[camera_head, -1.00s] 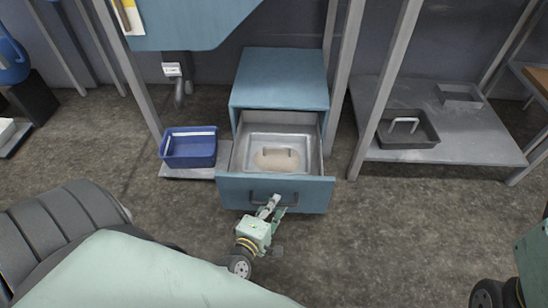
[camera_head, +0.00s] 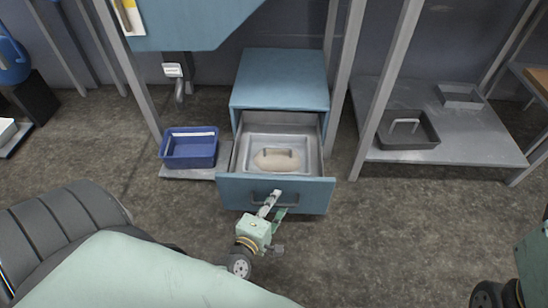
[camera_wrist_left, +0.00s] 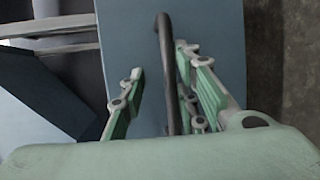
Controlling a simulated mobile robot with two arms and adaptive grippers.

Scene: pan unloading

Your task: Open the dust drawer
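The dust drawer (camera_head: 232,200) is a blue-fronted drawer, pulled well out of the blue cabinet (camera_head: 282,80). A grey metal pan (camera_head: 312,148) with a beige heap in it and a raised handle sits inside. The dark bar handle (camera_head: 258,195) is on the drawer front. My left gripper (camera_head: 279,201) is at this handle. In the left wrist view its fingers (camera_wrist_left: 162,88) are spread, with the dark handle (camera_wrist_left: 168,60) between them. The handle lies close to the right finger, with a gap to the left one; contact cannot be told. My right gripper is out of view.
A blue bin (camera_head: 190,150) stands on a low grey platform left of the drawer. A low grey table (camera_head: 460,140) at the right holds a dark tray (camera_head: 420,128) and a smaller tray (camera_head: 460,96). Grey posts flank the cabinet. Floor right of the drawer is clear.

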